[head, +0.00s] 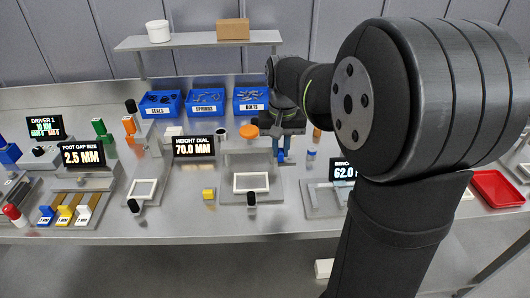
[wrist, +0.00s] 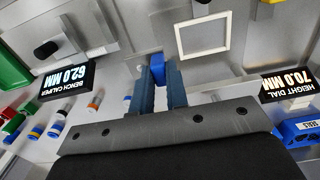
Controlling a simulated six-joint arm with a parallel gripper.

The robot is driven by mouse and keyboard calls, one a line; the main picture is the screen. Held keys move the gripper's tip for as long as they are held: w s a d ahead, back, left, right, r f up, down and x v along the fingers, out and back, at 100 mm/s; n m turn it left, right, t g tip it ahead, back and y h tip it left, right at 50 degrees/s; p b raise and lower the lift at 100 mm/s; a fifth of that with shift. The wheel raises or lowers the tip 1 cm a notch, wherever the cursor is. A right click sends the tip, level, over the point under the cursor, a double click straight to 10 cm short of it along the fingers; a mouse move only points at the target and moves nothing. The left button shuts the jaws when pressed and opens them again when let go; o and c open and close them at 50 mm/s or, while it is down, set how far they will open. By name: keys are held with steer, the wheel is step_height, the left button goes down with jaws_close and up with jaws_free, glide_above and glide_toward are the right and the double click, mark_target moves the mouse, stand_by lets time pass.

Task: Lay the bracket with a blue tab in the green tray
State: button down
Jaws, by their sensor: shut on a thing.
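My gripper (head: 281,152) is above the bench, right of the height dial's display, in the head view. In the wrist view its two fingers (wrist: 161,90) are shut on a small blue piece, which looks like the blue tab (wrist: 157,66) of the bracket. The rest of the bracket cannot be made out clearly. A green wall (wrist: 12,72) at the left edge of the wrist view looks like part of the green tray. The green tray does not show in the head view, where my arm covers much of the right side.
The height dial display (head: 193,147) and a fixture with a white frame (head: 251,182) stand left of my gripper. The bench caliper display (wrist: 68,80) and several small banded cylinders (wrist: 35,132) are nearby. Blue bins (head: 205,100) stand behind. A red tray (head: 497,188) lies far right.

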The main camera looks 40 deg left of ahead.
steer(key=shift+w+d+r, duration=0.15)
steer(key=shift+d, duration=0.15)
steer(key=shift+r, duration=0.15)
steer(key=shift+r, duration=2.85)
steer(key=w+d+f, duration=0.1)
steer(key=w+d, duration=0.3)
steer(key=w, duration=0.2)
steer(key=w+d+f, duration=0.2)
steer(key=w+d, duration=0.2)
steer(key=w, duration=0.2)
steer(key=w+d+f, duration=0.2)
steer(key=w+d, duration=0.2)
steer(key=w, duration=0.2)
steer(key=w+d+f, duration=0.2)
steer(key=w+d, duration=0.3)
steer(key=d, duration=0.4)
steer(key=w+d+f, duration=0.3)
steer(key=w+d, duration=0.2)
steer(key=d, duration=0.4)
steer(key=shift+w+f, duration=0.25)
steer(key=shift+w, duration=0.15)
